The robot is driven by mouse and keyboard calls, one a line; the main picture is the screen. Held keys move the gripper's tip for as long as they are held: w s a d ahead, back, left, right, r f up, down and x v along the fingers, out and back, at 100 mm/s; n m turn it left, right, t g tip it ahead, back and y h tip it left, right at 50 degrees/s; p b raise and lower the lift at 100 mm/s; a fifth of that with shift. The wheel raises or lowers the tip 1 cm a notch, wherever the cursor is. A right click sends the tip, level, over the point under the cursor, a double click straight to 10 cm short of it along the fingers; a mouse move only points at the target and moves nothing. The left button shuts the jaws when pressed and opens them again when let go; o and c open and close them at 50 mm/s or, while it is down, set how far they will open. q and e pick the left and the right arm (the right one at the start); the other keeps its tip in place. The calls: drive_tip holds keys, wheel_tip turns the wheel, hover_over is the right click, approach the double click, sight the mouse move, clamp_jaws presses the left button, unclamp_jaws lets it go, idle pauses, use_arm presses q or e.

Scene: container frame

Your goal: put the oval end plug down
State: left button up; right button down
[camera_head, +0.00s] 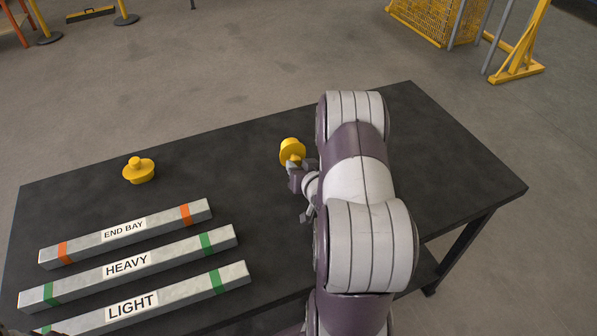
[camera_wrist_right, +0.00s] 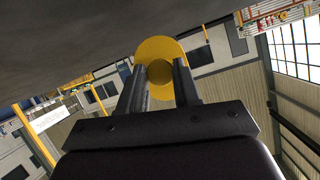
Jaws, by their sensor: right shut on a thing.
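My right gripper (camera_head: 299,173) is shut on a yellow end plug (camera_head: 291,149) over the far middle of the dark table (camera_head: 240,150). In the right wrist view the plug (camera_wrist_right: 157,52) sits at the fingertips (camera_wrist_right: 160,82). The fingers pinch its round knob and its wider oval-looking flange faces away from the gripper. The plug is tilted on its side. I cannot tell whether it touches the table. A second yellow plug (camera_head: 139,172) stands knob up on the table at the left, apart from my gripper. My left gripper is not in view.
Three grey bars lie on the table at the front left, labelled END BAY (camera_head: 185,215), HEAVY (camera_head: 180,252) and LIGHT (camera_head: 185,292). The tabletop between the standing plug and my right gripper is clear. My right arm hides part of the table's right side.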

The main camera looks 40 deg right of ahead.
drive_tip(key=shift+w+d+f, duration=0.1)
drive_tip(key=shift+w+f, duration=0.05)
drive_tip(key=shift+f, duration=0.75)
drive_tip(key=c, duration=0.8)
unclamp_jaws()
